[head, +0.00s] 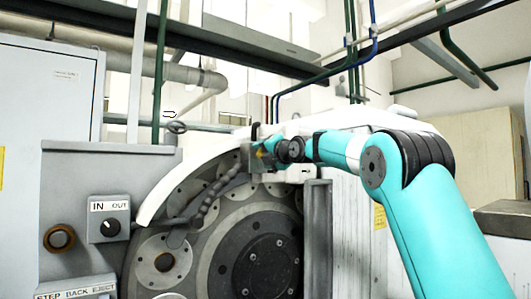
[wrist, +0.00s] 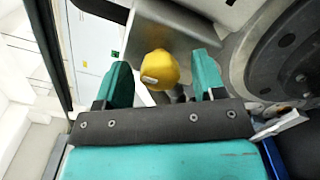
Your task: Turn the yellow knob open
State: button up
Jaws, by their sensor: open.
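The yellow knob (wrist: 160,68) shows in the wrist view, on a grey metal block (wrist: 150,35). My gripper (wrist: 163,75) is open, with one teal finger on each side of the knob. There are visible gaps between the fingers and the knob, and I cannot tell whether either finger touches it. In the head view my gripper (head: 258,157) is at the top of the grinder, by the block. There the knob is mostly hidden by the gripper, with only a small yellow patch showing.
The large round grinder disc (head: 258,262) lies just below my gripper, with a jointed hose (head: 215,195) to its left. A black IN/OUT switch (head: 110,228) sits on the grey panel at left. Pipes run overhead.

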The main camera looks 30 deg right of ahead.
jog(key=shift+c, duration=0.4)
jog(key=c, duration=0.8)
jog(key=shift+c, duration=0.2)
